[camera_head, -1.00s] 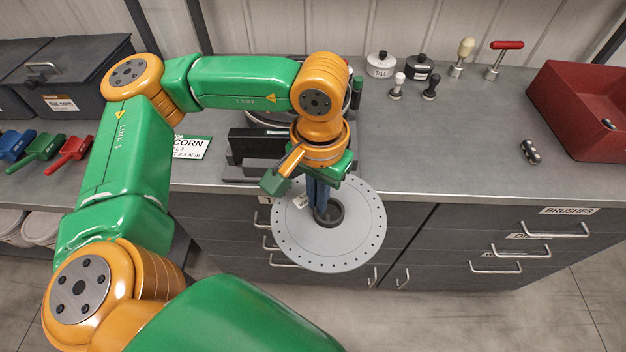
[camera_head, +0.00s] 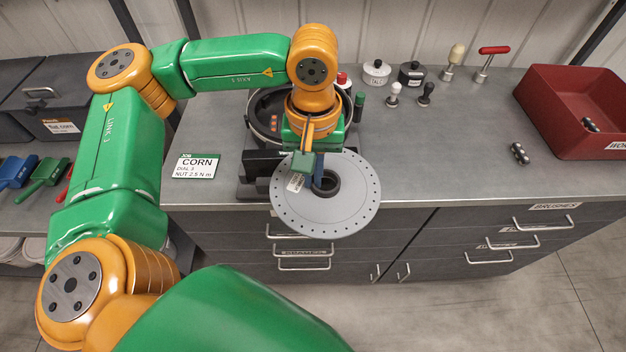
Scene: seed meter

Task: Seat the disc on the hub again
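A grey round disc (camera_head: 335,212) with a ring of small holes near its rim and a dark central collar is held by my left gripper (camera_head: 318,180), whose fingers reach down at the collar. The disc hangs roughly level at the bench's front edge, partly beyond it. Behind it stands the seed meter (camera_head: 262,115), a round dark housing with a pale rim on a black stand. My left arm covers much of the housing, and I cannot see the hub. My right gripper is not in view.
A job card (camera_head: 196,166) reading CORN lies left of the meter. Two weights (camera_head: 376,72), knobbed tools and a red-handled tool (camera_head: 490,60) stand behind right. A red bin (camera_head: 575,110) is at right, near a small metal part (camera_head: 520,153). The bench between is clear.

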